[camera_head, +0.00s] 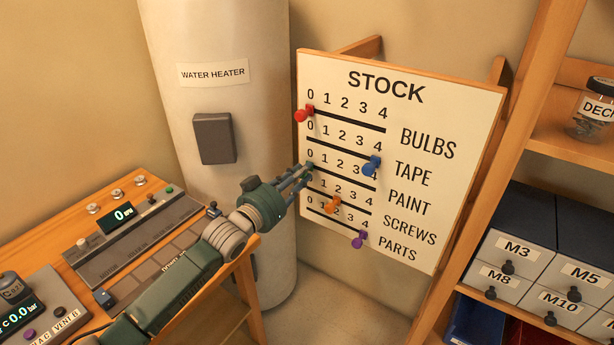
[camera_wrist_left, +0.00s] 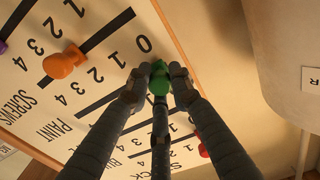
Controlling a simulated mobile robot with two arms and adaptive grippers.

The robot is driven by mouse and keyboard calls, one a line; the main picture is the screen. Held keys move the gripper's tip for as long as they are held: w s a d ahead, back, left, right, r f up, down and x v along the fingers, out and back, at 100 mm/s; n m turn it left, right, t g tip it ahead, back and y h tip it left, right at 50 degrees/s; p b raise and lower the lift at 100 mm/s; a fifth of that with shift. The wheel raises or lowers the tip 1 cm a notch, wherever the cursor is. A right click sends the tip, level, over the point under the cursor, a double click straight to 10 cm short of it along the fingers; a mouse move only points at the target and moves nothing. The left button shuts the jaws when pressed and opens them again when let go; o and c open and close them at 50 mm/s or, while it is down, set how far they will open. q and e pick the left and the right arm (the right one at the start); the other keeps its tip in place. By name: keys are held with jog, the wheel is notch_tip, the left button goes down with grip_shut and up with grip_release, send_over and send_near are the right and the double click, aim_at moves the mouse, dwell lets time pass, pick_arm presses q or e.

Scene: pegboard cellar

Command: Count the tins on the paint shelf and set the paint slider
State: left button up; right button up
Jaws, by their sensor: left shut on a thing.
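The STOCK board (camera_head: 450,95) has five slider rows. My left gripper (camera_head: 306,172) is at the left, 0 end of the PAINT row, its fingers hiding most of the knob there. In the left wrist view, my left gripper (camera_wrist_left: 157,88) is shut on a green knob (camera_wrist_left: 158,72), the paint slider. The red bulbs knob (camera_head: 302,115) is at 0, the blue tape knob (camera_head: 372,166) at the 4 end. The orange screws knob (camera_head: 333,204) is between the ends, and the purple parts knob (camera_head: 358,240) is near the 4 end. No paint tins can be made out.
A water heater (camera_head: 265,90) stands left of the board. A console bench (camera_head: 40,250) is at the lower left. A wooden shelf unit (camera_head: 565,145) on the right holds a partly cut-off jar (camera_head: 594,108) and labelled drawers (camera_head: 515,250).

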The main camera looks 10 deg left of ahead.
pick_arm(q)
jog(key=shift+s+d, duration=0.1)
jog(key=shift+d, duration=0.05)
jog(key=shift+s+d+p, duration=0.3)
jog(key=shift+d+p, duration=0.05)
jog(key=shift+d, duration=0.5)
jog(key=shift+s+d+p, duration=0.3)
jog(key=shift+d+p, duration=0.1)
jog(key=shift+d, duration=0.4)
jog(key=shift+s+d+p, duration=0.3)
jog(key=shift+d+p, duration=0.05)
jog(key=shift+d, duration=0.5)
jog(key=shift+s+d+f+p, duration=0.1)
jog(key=shift+s+d+p, duration=0.25)
jog(key=shift+d, duration=0.55)
jog(key=shift+s+d+p, duration=0.2)
jog(key=shift+s+d, duration=0.1)
jog(key=shift+d, duration=0.55)
jog(key=shift+s+d+p, duration=0.2)
jog(key=shift+s+d, duration=0.1)
jog(key=shift+d, duration=0.5)
jog(key=shift+s+d+p, duration=0.15)
jog(key=shift+s+d, duration=0.1)
jog(key=shift+d, duration=0.55)
jog(key=o, duration=1.5)
jog(key=shift+a, duration=0.1)
jog(key=shift+o, duration=1.2)
